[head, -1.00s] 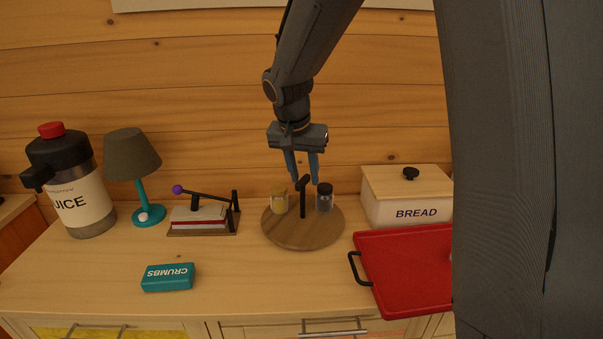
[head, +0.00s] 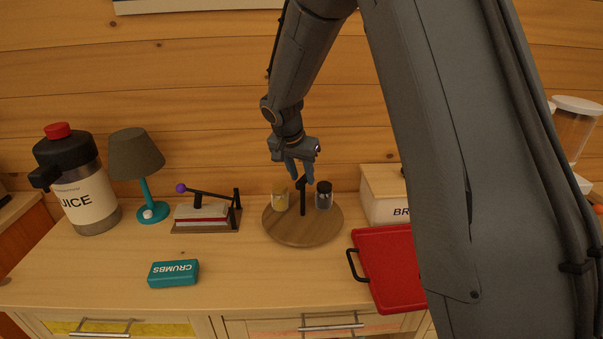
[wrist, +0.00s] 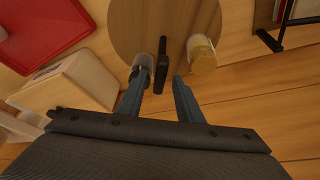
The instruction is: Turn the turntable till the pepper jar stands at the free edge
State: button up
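A round wooden turntable (head: 300,232) stands on the counter with a black upright handle (head: 303,204) at its centre. A jar with a black lid and dark grey contents (head: 323,198) stands right of the handle, towards the back; it looks like the pepper jar, though no label is readable. A yellow jar (head: 280,200) stands left of the handle. My gripper (head: 302,181) is open and empty, just above the handle's top. In the wrist view the black handle (wrist: 162,62) lies between my fingers (wrist: 163,80), with the dark jar (wrist: 143,64) and yellow jar (wrist: 202,58) either side.
A white bread box (head: 382,190) and a red board (head: 390,265) stand to the right. A lever press (head: 205,215), lamp (head: 137,155) and juice dispenser (head: 80,185) stand left. A teal crumbs box (head: 174,274) lies in front. The counter before the turntable is clear.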

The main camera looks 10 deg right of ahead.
jog(key=shift+f, duration=0.1)
grip_shut()
